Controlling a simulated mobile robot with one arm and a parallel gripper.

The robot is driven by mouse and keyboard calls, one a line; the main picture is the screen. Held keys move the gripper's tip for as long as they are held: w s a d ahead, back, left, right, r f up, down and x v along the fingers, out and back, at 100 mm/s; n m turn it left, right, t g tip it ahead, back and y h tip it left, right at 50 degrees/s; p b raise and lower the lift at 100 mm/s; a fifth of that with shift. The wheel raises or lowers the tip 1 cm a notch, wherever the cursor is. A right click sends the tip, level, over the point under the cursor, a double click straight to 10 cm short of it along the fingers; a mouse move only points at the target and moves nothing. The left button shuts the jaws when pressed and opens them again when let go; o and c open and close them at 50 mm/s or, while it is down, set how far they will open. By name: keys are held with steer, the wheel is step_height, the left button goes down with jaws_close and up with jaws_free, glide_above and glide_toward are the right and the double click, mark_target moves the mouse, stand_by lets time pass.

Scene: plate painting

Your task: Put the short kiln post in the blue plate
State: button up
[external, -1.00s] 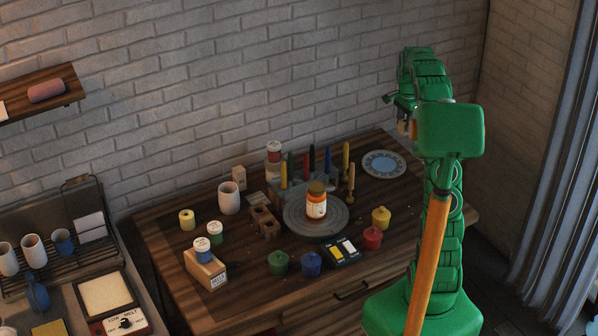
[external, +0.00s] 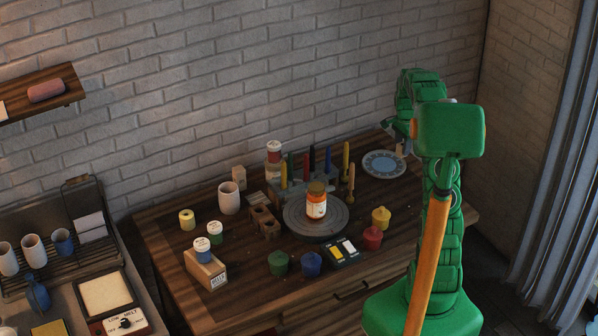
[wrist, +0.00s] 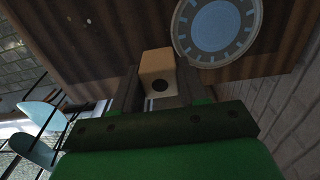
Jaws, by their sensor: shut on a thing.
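The short kiln post (wrist: 157,66), a tan block with a dark round hole in its end, is between the fingers of my gripper (wrist: 157,82) in the wrist view. The fingers are shut on its two sides. The blue plate (wrist: 234,48) lies just beyond and to the right of the post in that view. In the external view the plate (external: 384,164) lies flat on the table's far right corner, with a pale rim. My gripper (external: 403,142) hangs low at the plate's right side. The post is mostly hidden by my arm there.
Upright coloured sticks in a rack (external: 312,182) stand left of the plate. A grey turntable (external: 300,225) bears an orange jar (external: 316,203). Yellow (external: 381,217) and red (external: 372,238) lidded pots stand in front. The brick wall (external: 330,70) rises behind the table.

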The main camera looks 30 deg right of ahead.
steer(key=w+d+f, duration=0.1)
steer(key=w+f, duration=0.1)
steer(key=w, duration=0.1)
steer(key=w+d+f, duration=0.2)
steer(key=w+f, duration=0.1)
steer(key=w, duration=0.1)
steer(key=w+d+f, duration=0.2)
steer(key=w+f, duration=0.1)
steer(key=shift+w+d+f, duration=0.15)
steer(key=shift+w+f, duration=0.05)
steer(key=shift+w, duration=0.1)
steer(key=shift+w+d+f, duration=0.1)
steer(key=shift+w+f, duration=0.15)
steer(key=shift+f, duration=1.7)
steer(key=shift+f, duration=0.1)
steer(key=o, duration=1.1)
step_height(320, 180, up, 12)
steer(key=shift+r, duration=0.2)
